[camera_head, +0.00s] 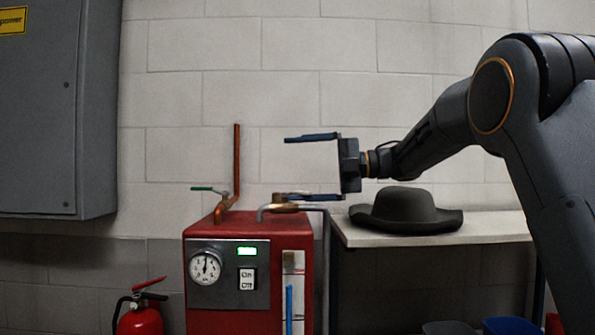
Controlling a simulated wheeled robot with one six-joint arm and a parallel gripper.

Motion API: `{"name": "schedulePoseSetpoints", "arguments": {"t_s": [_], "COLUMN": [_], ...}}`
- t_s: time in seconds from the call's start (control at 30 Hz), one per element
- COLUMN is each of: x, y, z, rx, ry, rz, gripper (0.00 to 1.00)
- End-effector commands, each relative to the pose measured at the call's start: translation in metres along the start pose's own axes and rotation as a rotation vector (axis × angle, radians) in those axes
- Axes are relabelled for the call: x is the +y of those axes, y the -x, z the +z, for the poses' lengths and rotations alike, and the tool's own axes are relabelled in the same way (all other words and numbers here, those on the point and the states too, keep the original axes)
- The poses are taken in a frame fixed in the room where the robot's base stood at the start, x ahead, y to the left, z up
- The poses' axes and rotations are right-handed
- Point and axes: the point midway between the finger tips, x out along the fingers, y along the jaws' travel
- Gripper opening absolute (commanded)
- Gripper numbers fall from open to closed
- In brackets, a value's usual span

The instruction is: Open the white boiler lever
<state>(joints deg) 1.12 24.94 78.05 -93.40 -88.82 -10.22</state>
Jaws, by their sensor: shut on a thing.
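The red boiler (218,305) stands at the centre bottom, with valves and pipes on its top. A brass valve (284,208) sits at its top right, joined to a curved grey pipe. I cannot make out a white lever; my lower finger covers the area just above this brass valve. My gripper (311,167) is above the boiler's right side, pointing left. Its two dark blue fingers are wide apart, one above the other. Only the wall shows between them. The lower finger is at or in front of the valve; contact cannot be told.
A green-handled valve (209,190) and a copper pipe (237,160) rise at the boiler's top left. A dark hat (405,208) lies on a pale table (490,228) to the right. A fire extinguisher (140,320) and a grey cabinet (98,120) are at left.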

Motion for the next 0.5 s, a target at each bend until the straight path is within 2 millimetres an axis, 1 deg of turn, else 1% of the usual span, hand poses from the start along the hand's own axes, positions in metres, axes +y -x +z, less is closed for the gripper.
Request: {"name": "schedulePoseSetpoints", "arguments": {"t_s": [0.03, 0.2, 0.5], "x": [0.010, 0.009, 0.007], "y": [0.007, 0.021, 0.039], "z": [-0.002, -0.002, -0.002], "rx": [-0.001, -0.003, 0.000], "ry": [0.011, 0.011, 0.011], "rz": [0.008, 0.009, 0.009], "gripper": [0.82, 0.82, 0.81]}}
